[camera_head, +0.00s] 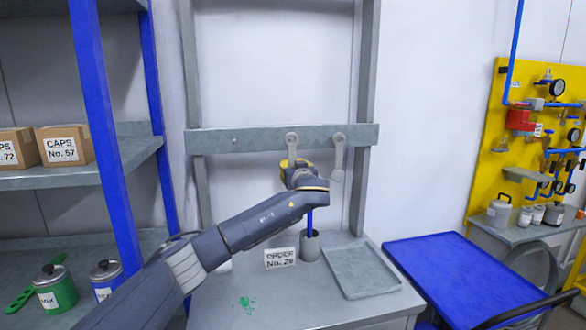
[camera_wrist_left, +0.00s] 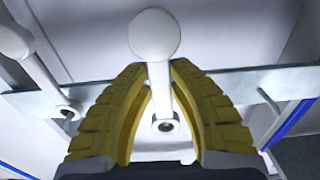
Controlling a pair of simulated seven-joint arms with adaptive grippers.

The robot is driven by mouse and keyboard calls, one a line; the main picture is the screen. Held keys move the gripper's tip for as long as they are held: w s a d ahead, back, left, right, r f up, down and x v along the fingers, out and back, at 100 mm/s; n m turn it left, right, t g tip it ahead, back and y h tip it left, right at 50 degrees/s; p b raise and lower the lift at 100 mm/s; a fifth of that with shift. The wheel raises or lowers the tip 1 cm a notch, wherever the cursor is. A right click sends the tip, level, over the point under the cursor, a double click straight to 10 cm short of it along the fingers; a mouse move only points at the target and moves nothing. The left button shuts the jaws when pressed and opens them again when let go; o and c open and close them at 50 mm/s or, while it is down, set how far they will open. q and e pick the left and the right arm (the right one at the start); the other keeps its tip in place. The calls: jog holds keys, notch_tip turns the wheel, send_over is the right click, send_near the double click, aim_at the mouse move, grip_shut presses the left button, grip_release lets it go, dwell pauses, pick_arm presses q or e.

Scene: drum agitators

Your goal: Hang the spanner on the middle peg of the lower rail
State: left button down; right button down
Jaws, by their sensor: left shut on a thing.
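The spanner (camera_head: 291,141) is pale grey, with a ring at its top end, and hangs upright in front of the middle of the grey rail (camera_head: 255,138). My left gripper (camera_head: 296,165) is shut on it below the ring, with yellow fingers on both sides. In the left wrist view the spanner (camera_wrist_left: 155,75) runs between the fingers, its round end towards the camera and its ring by the rail. The ring overlaps the middle peg's place; I cannot tell whether the peg is through it. The left peg (camera_head: 235,141) is bare. My right gripper is out of view.
A similar pale tool (camera_head: 339,150) hangs on the right peg, close beside my gripper. Below, a grey cup (camera_head: 309,247) holds a blue-handled thing, near an order card (camera_head: 280,258) and a grey tray (camera_head: 361,271). Blue-posted shelves (camera_head: 100,130) stand at the left.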

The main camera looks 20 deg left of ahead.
pick_arm(q)
jog(key=shift+x, duration=0.85)
jog(key=shift+w+a+f, duration=0.3)
jog(key=shift+w+f, duration=0.05)
jog(key=shift+w, duration=0.1)
jog(key=c, duration=1.2)
grip_release()
jog(key=shift+f, duration=0.1)
jog(key=shift+c, duration=0.2)
